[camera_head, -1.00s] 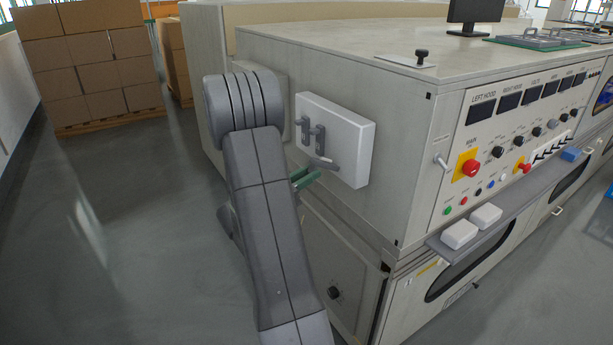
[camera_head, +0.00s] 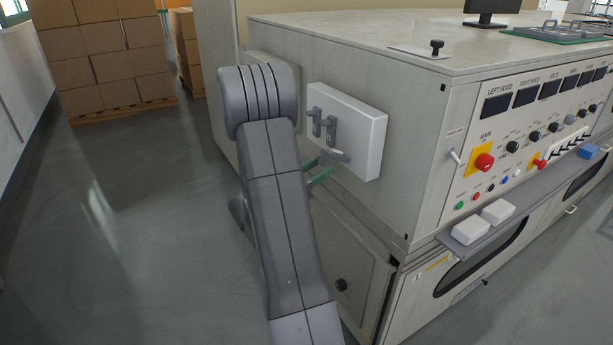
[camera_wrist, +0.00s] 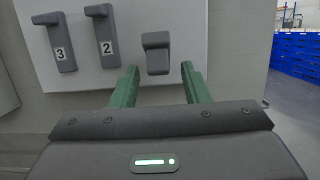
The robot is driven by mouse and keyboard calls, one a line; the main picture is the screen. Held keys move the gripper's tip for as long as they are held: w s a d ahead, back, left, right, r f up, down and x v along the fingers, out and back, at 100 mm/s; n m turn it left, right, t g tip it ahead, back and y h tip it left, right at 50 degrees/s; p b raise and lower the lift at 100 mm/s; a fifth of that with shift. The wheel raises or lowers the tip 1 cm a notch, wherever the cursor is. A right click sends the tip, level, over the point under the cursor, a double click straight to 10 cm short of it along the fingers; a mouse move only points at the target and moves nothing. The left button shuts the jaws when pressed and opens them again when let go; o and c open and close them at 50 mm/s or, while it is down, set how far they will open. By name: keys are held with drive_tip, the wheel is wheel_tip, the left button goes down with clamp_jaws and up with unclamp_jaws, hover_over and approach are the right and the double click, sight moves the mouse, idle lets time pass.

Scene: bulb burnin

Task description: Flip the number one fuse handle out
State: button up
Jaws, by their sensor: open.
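A white fuse box (camera_head: 372,131) is mounted on the side of the grey cabinet. My gripper (camera_wrist: 160,82) has green fingers, open, one on each side below this handle. They seem not to touch it. In the head view the fingers (camera_head: 317,170) are just below the handle, partly hidden by my arm.
The cabinet's front has a control panel with a red main knob (camera_head: 484,162) and a protruding shelf (camera_head: 450,238). Stacked cardboard boxes (camera_head: 105,60) stand at the back left. Blue crates (camera_wrist: 297,55) show at the right in the wrist view. The floor left of my arm is clear.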

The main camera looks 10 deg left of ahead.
drive_tip(key=v, duration=1.3)
drive_tip(key=shift+s+a, duration=0.15)
drive_tip(key=shift+a, duration=0.05)
drive_tip(key=shift+f, duration=0.1)
drive_tip(key=x, duration=1.3)
drive_tip(key=shift+w+d+r, duration=0.2)
drive_tip(key=shift+w+d, duration=0.05)
